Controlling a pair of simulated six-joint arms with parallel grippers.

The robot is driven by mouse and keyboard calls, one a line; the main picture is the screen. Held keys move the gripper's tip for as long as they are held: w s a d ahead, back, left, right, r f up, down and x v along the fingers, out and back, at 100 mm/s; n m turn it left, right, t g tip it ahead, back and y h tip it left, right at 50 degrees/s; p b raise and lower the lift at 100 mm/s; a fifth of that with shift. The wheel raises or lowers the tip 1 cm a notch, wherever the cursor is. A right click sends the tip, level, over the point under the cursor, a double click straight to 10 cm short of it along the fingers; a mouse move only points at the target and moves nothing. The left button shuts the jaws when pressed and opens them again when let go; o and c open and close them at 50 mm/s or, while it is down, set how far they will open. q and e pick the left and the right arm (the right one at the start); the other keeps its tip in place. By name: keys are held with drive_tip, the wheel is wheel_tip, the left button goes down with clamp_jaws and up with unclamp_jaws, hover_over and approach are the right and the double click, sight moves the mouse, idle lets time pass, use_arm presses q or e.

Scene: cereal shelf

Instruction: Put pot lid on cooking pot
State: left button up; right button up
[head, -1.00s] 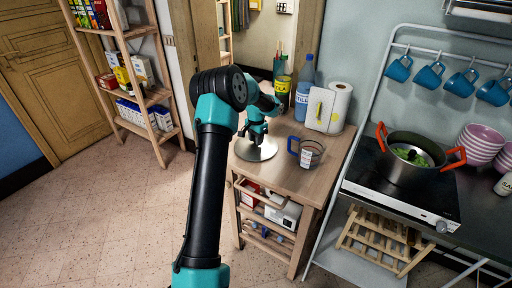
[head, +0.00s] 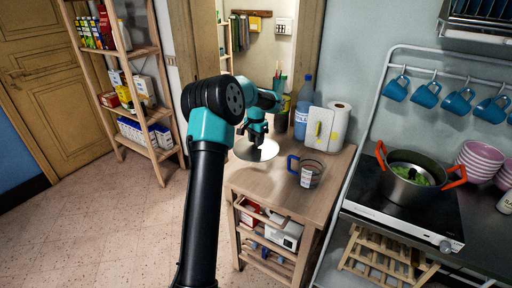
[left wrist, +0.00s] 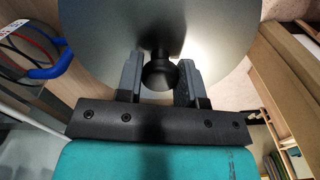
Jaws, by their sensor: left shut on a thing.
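The pot lid (head: 266,151) is a round metallic disc with a dark knob (left wrist: 160,73). My left gripper (head: 254,138) is shut on the knob and holds the lid over the wooden side table at left. In the left wrist view the two fingers (left wrist: 159,78) stand on either side of the knob, with the lid (left wrist: 105,30) spread beyond them. The cooking pot (head: 407,188) stands on the cooktop at right. It is metal with orange handles, is uncovered and shows green food inside. The lid is well left of the pot. My right gripper is not in view.
A measuring cup with a blue handle (head: 307,174) stands on the wooden table (head: 265,184), between lid and pot. Behind are a paper towel roll (head: 339,126) and a water bottle (head: 304,106). Blue mugs (head: 457,101) hang above the cooktop (head: 390,211); pink bowls (head: 480,160) stand right of the pot.

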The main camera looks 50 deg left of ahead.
use_arm(q)
drive_tip(key=shift+r, duration=0.2)
idle(0.4)
drive_tip(key=s+d+r+n, duration=0.1)
drive_tip(key=s+d+r, duration=0.1)
drive_tip(key=r, duration=0.7)
drive_tip(key=s+d+r+n, duration=0.1)
drive_tip(key=s+d+r, duration=0.2)
drive_tip(key=r, duration=0.6)
drive_tip(key=shift+d+r, duration=0.25)
drive_tip(key=shift+d, duration=0.15)
